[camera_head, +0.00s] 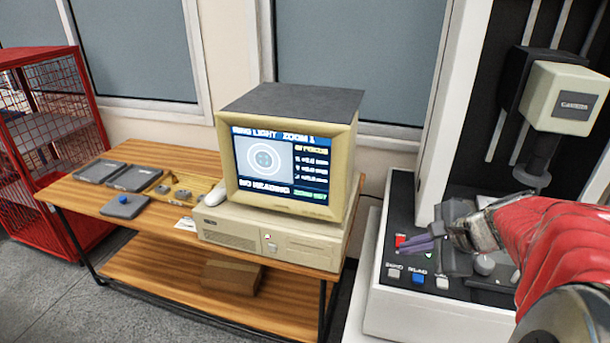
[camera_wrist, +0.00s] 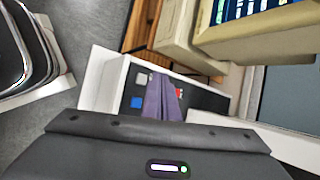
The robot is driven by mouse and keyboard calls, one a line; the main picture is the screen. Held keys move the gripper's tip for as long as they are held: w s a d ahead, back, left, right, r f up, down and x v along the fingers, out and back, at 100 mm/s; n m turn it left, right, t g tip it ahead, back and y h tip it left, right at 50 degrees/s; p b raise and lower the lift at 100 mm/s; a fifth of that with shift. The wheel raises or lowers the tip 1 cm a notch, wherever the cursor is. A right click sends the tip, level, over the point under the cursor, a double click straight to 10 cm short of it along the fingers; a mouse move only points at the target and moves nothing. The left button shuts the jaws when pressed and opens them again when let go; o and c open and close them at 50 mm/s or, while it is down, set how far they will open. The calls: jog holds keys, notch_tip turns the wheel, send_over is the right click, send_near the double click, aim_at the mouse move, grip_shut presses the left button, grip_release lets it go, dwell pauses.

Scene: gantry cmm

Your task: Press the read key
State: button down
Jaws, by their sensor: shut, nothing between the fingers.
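My gripper (camera_head: 406,247) has purple fingers, shut with nothing between them, above the machine's black control panel (camera_head: 385,296). A row of keys lies along the panel's front: a grey key (camera_head: 393,272), a blue key (camera_head: 418,279) and a pale key (camera_head: 442,283). The small labels are blurred; the blue key's seems to say READ. A red key (camera_head: 400,241) sits behind, beside the fingertips. In the wrist view the fingers (camera_wrist: 164,84) partly cover the red key (camera_wrist: 179,92); the blue key (camera_wrist: 137,102) and grey key (camera_wrist: 141,79) lie to their left. Contact cannot be told.
A monitor (camera_head: 290,200) on a beige computer (camera_head: 268,240) stands on a wooden bench (camera_head: 150,238) to the left. The measuring head (camera_head: 568,98) hangs at the upper right. A red cage (camera_head: 50,200) stands far left.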

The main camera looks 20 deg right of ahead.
aim_at(422, 281)
jog(key=d+m+t, duration=0.1)
jog(key=d+m, duration=0.2)
jog(key=d, duration=0.3)
jog(key=shift+h, duration=0.3)
jog(key=shift+f, duration=4.35)
jog(key=shift+s+f, duration=0.15)
jog(key=shift+f, duration=0.6)
jog(key=shift+r, duration=0.85)
